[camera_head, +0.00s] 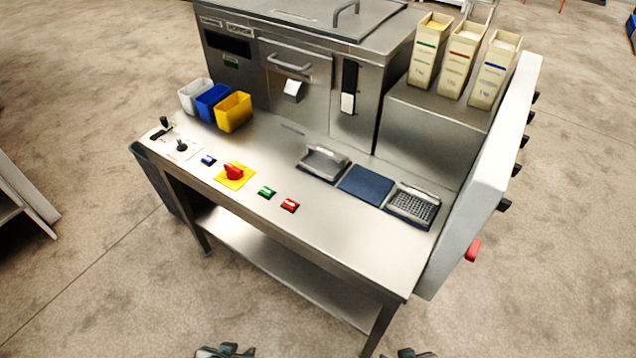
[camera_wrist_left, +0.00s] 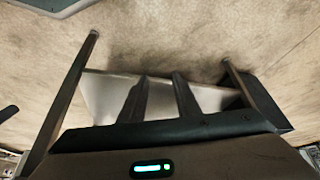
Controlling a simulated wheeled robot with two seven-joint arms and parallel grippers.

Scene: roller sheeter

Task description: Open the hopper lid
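The hopper lid (camera_head: 312,12) is the flat grey metal panel on top of the machine at the top of the head view. It lies flat, looks closed, and has a bar handle (camera_head: 345,12); its far side is cut off by the picture edge. My left gripper (camera_head: 225,350) shows at the bottom edge, in front of the table and far from the lid. In the left wrist view its two dark fingers (camera_wrist_left: 161,76) stand apart with nothing between them. My right gripper (camera_head: 411,353) barely shows at the bottom edge, also far from the lid.
The steel table (camera_head: 330,225) stands between me and the machine. It carries white, blue and yellow bins (camera_head: 233,111), a red knob (camera_head: 234,171), buttons and small trays. Three tall labelled containers (camera_head: 468,60) stand right of the machine, beside a white side panel (camera_head: 480,180).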

